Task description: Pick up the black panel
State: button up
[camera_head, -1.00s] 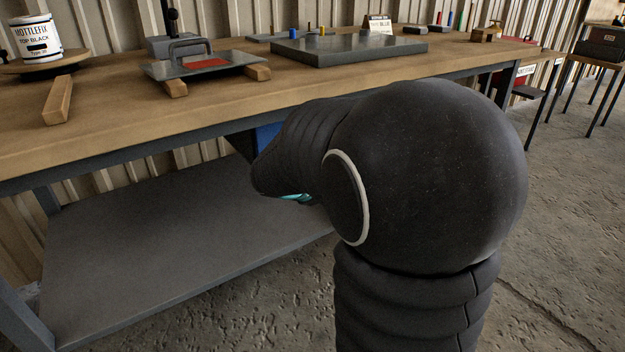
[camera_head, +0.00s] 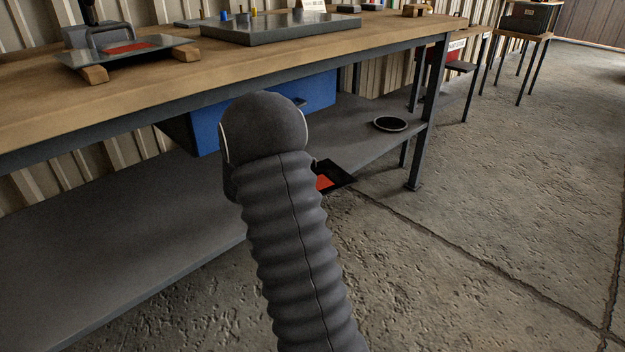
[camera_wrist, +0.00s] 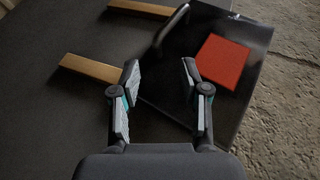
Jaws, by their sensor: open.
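The black panel (camera_wrist: 225,108) lies at an angle in the wrist view, with a red square (camera_wrist: 222,61) on its face and a dark bar handle (camera_wrist: 175,24) on its left part. In the head view, part of the panel (camera_head: 341,173) shows past my arm at the lower shelf's front edge. My gripper (camera_wrist: 160,72) is open and empty. Its fingertips are apart, and the handle's near end appears between and just beyond them. I cannot tell the gap in height. In the head view my arm hides the gripper.
Two wooden strips (camera_wrist: 90,69) lie left of the panel on the dark shelf (camera_head: 120,225). A blue drawer unit (camera_head: 320,90) hangs under the bench top (camera_head: 150,95). A grey plate with a red patch (camera_head: 75,55) rests on the bench. A round black ring (camera_head: 390,124) lies on the shelf.

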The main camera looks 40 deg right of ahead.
jog(key=shift+f+x, duration=0.1)
jog(key=shift+x, duration=1.85)
jog(key=shift+f+x, duration=0.15)
jog(key=shift+x, duration=1.75)
jog(key=shift+w+a, duration=0.1)
jog(key=shift+a, duration=0.05)
jog(key=shift+c, duration=0.3)
grip_shut()
jog(key=shift+r, duration=0.15)
